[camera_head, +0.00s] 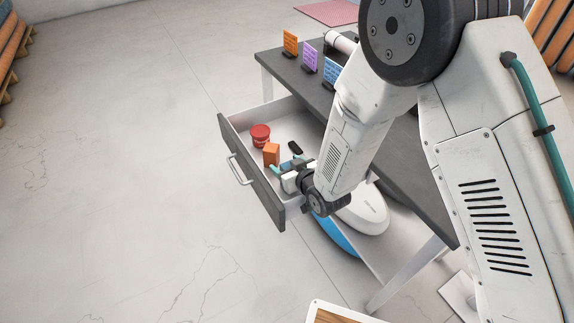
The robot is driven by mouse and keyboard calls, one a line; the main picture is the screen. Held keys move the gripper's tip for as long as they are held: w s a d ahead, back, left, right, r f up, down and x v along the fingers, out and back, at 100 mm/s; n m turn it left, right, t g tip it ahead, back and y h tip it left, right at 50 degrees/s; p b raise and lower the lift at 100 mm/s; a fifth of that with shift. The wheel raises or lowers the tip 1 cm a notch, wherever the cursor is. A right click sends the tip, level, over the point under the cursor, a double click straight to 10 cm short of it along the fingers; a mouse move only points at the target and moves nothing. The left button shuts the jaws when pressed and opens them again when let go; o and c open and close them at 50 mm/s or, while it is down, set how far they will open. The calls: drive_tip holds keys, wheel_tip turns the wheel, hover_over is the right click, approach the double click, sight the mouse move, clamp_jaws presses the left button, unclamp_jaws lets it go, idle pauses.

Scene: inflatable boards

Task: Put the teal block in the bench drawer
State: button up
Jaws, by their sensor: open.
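The bench drawer (237,119) is pulled out from the dark-topped bench, with its grey front and handle facing left. My gripper (286,164) is open, at the near end of the drawer, over or inside it. Two small teal patches show at its fingertips. I cannot tell whether they are parts of the fingers or of the teal block. No teal block can be made out clearly elsewhere. My arm hides part of the drawer and bench.
In the drawer are a red tub (260,135), an orange block (271,154) and a small dark item (295,147). Orange, purple and blue cards stand on the bench top (284,66). A white-and-blue board (362,214) lies below. The floor at left is clear.

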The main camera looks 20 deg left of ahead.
drive_tip(key=shift+r, duration=0.4)
drive_tip(key=v, duration=1.2)
drive_tip(key=shift+r, duration=0.2)
